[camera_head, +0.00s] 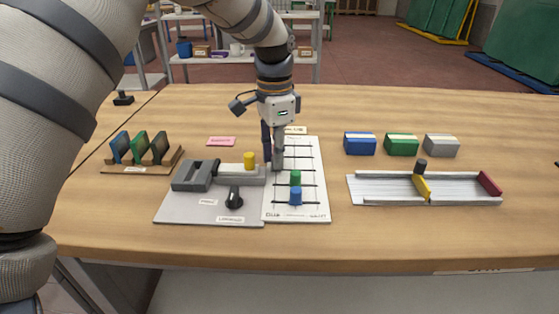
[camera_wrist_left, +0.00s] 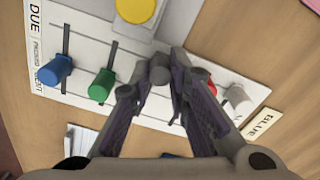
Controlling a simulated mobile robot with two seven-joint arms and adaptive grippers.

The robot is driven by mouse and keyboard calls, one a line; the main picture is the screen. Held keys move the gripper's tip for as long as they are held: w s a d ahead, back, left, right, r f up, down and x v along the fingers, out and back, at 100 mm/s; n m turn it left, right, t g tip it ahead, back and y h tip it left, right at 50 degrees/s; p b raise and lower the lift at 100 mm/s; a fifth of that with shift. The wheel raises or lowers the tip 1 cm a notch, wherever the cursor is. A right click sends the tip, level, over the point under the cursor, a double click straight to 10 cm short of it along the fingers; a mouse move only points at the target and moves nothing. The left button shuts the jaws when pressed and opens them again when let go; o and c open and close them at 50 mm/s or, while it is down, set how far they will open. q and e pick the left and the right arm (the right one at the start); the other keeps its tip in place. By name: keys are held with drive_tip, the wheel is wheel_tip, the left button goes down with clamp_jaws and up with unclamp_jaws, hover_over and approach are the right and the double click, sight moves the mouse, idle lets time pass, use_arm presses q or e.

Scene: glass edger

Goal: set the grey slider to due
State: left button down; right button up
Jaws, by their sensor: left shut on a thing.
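The white slider board (camera_head: 315,205) lies on the table with several tracks across it. Its near edge has printed words; in the left wrist view "DUE" (camera_wrist_left: 35,17) reads at the end toward the yellow knob. My left gripper (camera_head: 275,160) is shut on the grey slider (camera_wrist_left: 160,70), whose top shows between the fingertips. In the head view this is near the board's left side, left of the green slider (camera_head: 295,178) and the blue slider (camera_head: 295,196). A red slider (camera_wrist_left: 211,87) and a whitish slider (camera_wrist_left: 238,97) show beyond. My right gripper is out of view.
A grey fixture plate (camera_head: 180,211) with a yellow knob (camera_head: 249,160) and black dial (camera_head: 234,198) adjoins the board's left. A rack of coloured panels (camera_head: 115,168) stands farther left. A metal channel (camera_head: 385,188) and three coloured blocks (camera_head: 401,145) are right.

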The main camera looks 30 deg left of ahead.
use_arm(q)
drive_tip(key=shift+s+a, duration=0.1)
drive_tip(key=shift+a, duration=0.05)
drive_tip(key=c, duration=1.5)
unclamp_jaws()
drive_tip(key=shift+a, duration=0.1)
wheel_tip(320, 180, up, 12)
drive_tip(key=shift+f, duration=0.1)
